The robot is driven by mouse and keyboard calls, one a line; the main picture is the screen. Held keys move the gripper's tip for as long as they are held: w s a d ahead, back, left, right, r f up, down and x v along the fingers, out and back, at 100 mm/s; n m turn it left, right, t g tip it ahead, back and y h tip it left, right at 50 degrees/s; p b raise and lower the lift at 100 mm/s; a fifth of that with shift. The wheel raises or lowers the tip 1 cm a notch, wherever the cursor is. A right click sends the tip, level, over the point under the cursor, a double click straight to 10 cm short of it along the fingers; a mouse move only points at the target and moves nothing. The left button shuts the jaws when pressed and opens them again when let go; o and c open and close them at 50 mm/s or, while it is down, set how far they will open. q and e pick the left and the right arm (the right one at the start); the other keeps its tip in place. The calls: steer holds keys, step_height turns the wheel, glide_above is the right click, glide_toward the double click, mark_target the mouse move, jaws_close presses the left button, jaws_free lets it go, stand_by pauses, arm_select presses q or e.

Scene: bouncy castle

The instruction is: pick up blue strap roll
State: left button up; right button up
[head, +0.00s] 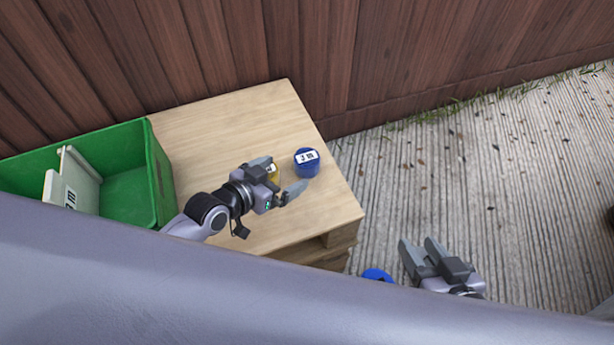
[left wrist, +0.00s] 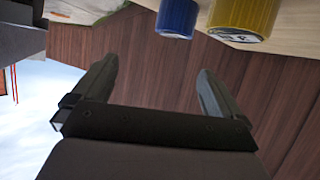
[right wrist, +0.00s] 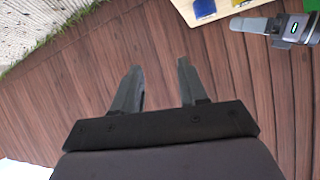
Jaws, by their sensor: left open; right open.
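The blue strap roll (head: 307,162) with a white label stands on a wooden table, near its right edge. It also shows at the top of the left wrist view (left wrist: 177,18). My left gripper (head: 279,177) is open above the table, just left of the blue roll, with nothing between its fingers that I can make out. A yellow roll (head: 273,173) is partly hidden by this gripper and shows beside the blue one in the left wrist view (left wrist: 243,18). My right gripper (head: 419,242) is open and empty, off the table's right side.
A green crate (head: 160,175) holding a pale labelled object (head: 73,182) stands at the table's left. A wooden fence (head: 300,55) runs behind the table (head: 215,125). Another blue object (head: 377,275) shows below the table, partly hidden by my body. Ribbed ground (head: 470,180) at right is open.

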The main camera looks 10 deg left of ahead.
mark_target(305, 158)
arm_select(q)
steer(key=w+f+b, duration=0.3)
steer(key=shift+w+a, duration=0.1)
steer(key=shift+w+d+f+h+b, duration=0.15)
steer(key=shift+w+d+f+b, duration=0.05)
steer(key=shift+w+b, duration=0.2)
steer(key=shift+w+d+f+h+b, duration=0.15)
steer(key=shift+w+d+f+b, duration=0.1)
steer(key=shift+w, duration=0.25)
steer(key=b+x, duration=0.1)
steer(key=x, duration=0.1)
steer(key=b+x, duration=0.1)
steer(key=x, duration=0.1)
steer(key=shift+a+f+b, duration=0.25)
steer(key=shift+a+b, duration=0.05)
steer(key=shift+a, duration=0.05)
steer(key=shift+w+d+f, duration=0.1)
steer(key=shift+w+d, duration=0.15)
steer(key=shift+w, duration=0.25)
arm_select(e)
steer(key=a+f, duration=0.1)
steer(key=a+f+y, duration=0.1)
steer(key=a, duration=0.1)
steer(key=w+a+f+y, duration=0.1)
steer(key=shift+a, duration=0.2)
arm_select(q)
steer(key=c, duration=1.2)
